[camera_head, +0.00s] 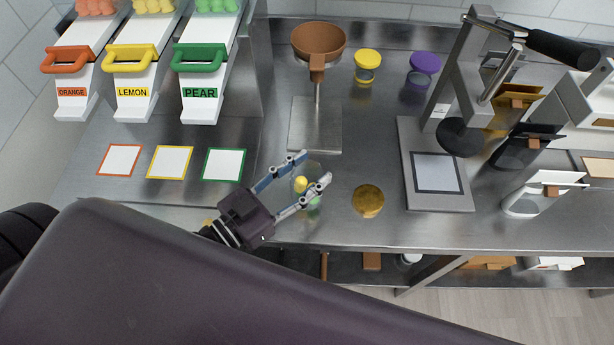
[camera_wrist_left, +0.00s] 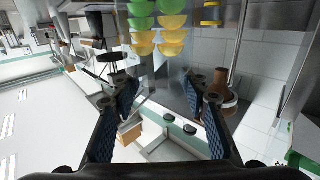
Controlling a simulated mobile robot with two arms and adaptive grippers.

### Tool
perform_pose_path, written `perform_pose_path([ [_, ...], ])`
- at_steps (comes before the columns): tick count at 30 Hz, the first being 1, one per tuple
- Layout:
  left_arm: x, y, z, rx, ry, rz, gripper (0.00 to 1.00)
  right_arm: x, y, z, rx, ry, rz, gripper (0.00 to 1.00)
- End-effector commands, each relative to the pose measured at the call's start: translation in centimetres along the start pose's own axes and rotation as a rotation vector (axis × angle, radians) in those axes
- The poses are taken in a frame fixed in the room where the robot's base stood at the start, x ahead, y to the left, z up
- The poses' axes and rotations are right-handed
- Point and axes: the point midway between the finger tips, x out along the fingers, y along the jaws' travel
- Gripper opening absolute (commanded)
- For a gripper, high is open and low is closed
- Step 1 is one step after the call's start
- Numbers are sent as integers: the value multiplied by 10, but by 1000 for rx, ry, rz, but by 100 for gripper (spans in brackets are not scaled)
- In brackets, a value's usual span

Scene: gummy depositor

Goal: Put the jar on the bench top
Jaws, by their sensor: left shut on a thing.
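A clear jar (camera_head: 307,184) with yellow and green gummies inside is between the fingers of my left gripper (camera_head: 308,169). The gripper is shut on it, over the front part of the steel bench top (camera_head: 335,222) in the head view. I cannot tell whether the jar's base touches the bench. In the left wrist view the see-through jar (camera_wrist_left: 160,28) shows rows of green and yellow gummies beyond the fingers of the left gripper (camera_wrist_left: 165,90). My right gripper is not in view.
A gold disc (camera_head: 367,201) lies right of the jar. A brown funnel stand (camera_head: 318,45) is behind it. Yellow-lidded (camera_head: 367,65) and purple-lidded (camera_head: 424,68) jars stand at the back. A lever press (camera_head: 437,170) is at right; three dispensers stand at left above coloured squares (camera_head: 224,164).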

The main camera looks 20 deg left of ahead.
Motion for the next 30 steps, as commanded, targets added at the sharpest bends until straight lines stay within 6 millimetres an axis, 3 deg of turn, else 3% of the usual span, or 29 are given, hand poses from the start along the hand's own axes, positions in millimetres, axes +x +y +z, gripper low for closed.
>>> perform_pose_path([
  [5,0,-1,22,-1,0,-2,0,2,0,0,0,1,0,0],
  [17,0,0,27,1,1,0,0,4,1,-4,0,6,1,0],
  [18,0,0,26,1,1,0,46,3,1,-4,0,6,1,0],
  [22,0,0,26,1,0,0,59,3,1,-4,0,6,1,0],
  [30,0,0,25,0,0,0,59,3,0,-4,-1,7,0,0],
])
